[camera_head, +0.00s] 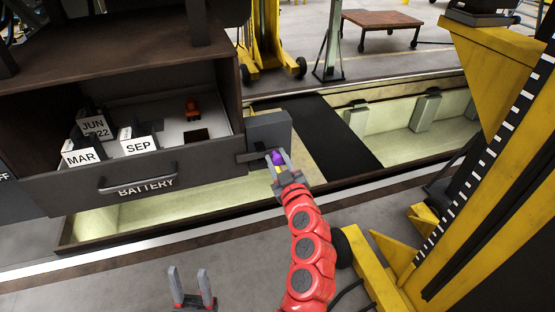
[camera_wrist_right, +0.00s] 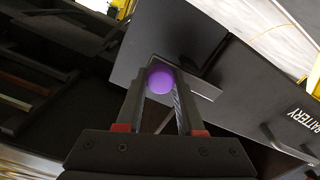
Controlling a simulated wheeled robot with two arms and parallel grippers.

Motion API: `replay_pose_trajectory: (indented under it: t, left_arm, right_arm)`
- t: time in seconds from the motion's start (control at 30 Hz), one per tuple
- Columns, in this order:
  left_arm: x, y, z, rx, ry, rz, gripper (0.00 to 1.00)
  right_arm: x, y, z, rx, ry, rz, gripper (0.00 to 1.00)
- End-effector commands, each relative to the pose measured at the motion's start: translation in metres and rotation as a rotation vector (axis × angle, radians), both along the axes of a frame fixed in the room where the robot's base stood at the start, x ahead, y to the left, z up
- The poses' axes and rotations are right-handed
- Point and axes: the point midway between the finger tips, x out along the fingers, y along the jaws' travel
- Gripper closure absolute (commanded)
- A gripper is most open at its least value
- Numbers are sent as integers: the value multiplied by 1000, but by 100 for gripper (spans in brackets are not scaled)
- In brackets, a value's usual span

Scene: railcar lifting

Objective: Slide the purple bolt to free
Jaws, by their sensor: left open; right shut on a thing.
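The purple bolt (camera_head: 277,158) shows as a small purple knob at the right end of the open battery drawer (camera_head: 75,192), by a dark bar and a grey plate (camera_head: 270,132). My right gripper (camera_head: 277,162) is shut on the bolt. In the right wrist view the round purple knob of the bolt (camera_wrist_right: 160,79) sits between the two fingertips of my right gripper (camera_wrist_right: 161,85). The bolt's shaft is hidden. My left gripper (camera_head: 191,285) is open and empty at the bottom of the head view, well away from the drawer.
The drawer holds white blocks marked JUN (camera_head: 95,124), MAR (camera_head: 81,152) and SEP (camera_head: 138,141), and a small orange item (camera_head: 193,108). A drawer handle (camera_head: 137,184) sticks out in front. A yellow lifting column (camera_head: 480,180) stands at right. Open floor lies in front.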

Motion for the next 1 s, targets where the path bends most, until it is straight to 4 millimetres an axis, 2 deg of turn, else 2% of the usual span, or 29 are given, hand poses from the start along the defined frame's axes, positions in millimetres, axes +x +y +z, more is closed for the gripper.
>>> replay_pose_trajectory:
  t: [0.13,0.33,0.43,0.7,0.73,0.9,1.0]
  left_arm:
    - [0,0,-11,0,0,0,50]
    - [0,0,-38,0,0,0,50]
    - [0,0,-41,0,0,0,50]
    - [0,0,-38,0,0,0,50]
    - [0,0,-38,0,0,0,50]
    - [0,0,-38,0,0,0,50]
    - [0,0,-38,0,0,0,50]
  right_arm:
    - [3,-8,-4,-1,-3,0,100]
    - [13,-40,-5,-2,-6,-3,100]
    - [15,-47,-2,-1,-4,-3,100]
    - [15,-48,0,-1,0,-4,100]
    - [15,-48,0,-1,0,-4,61]
    - [15,-48,0,-1,-1,-3,33]
    - [15,-48,0,0,0,-2,33]
